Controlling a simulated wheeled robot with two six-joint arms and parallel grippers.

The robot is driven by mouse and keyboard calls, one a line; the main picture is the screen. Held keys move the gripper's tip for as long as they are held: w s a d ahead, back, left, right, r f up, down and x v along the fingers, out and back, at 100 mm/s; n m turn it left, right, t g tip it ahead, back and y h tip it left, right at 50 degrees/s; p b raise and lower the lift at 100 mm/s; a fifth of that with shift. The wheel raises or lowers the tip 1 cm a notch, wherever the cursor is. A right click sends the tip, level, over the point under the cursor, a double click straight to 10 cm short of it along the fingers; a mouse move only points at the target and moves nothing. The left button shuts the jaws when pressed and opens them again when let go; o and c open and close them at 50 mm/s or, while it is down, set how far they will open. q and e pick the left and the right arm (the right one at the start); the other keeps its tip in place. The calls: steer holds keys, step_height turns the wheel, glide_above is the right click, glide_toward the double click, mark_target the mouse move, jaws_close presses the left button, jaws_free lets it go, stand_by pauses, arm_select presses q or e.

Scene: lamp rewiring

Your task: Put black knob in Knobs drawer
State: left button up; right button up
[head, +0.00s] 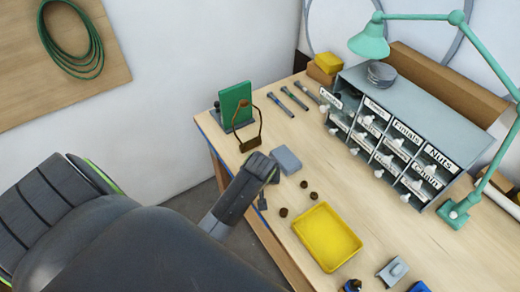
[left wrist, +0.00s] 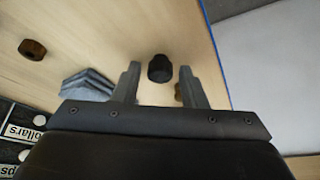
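The black knob (left wrist: 160,68) stands on the wooden table between the two fingers of my left gripper (left wrist: 159,72) in the left wrist view. The fingers are apart, with a gap to the knob on each side. In the head view my left gripper (head: 264,170) is low over the table's left edge and hides the knob. The grey drawer cabinet (head: 440,120) stands at the back right. Its labels include Finials, Nuts and Chain. One top-left label (head: 331,97) sits forward of the others; I cannot read it surely. My right gripper is not in view.
A grey block (head: 286,159) lies beside my left gripper. Several small brown parts (head: 304,184) and a yellow tray (head: 326,237) are in front. A green upright board (head: 236,103) stands at the far left corner. A green lamp (head: 370,42) overhangs the cabinet.

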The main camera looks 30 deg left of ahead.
arm_select(q)
jaws_close()
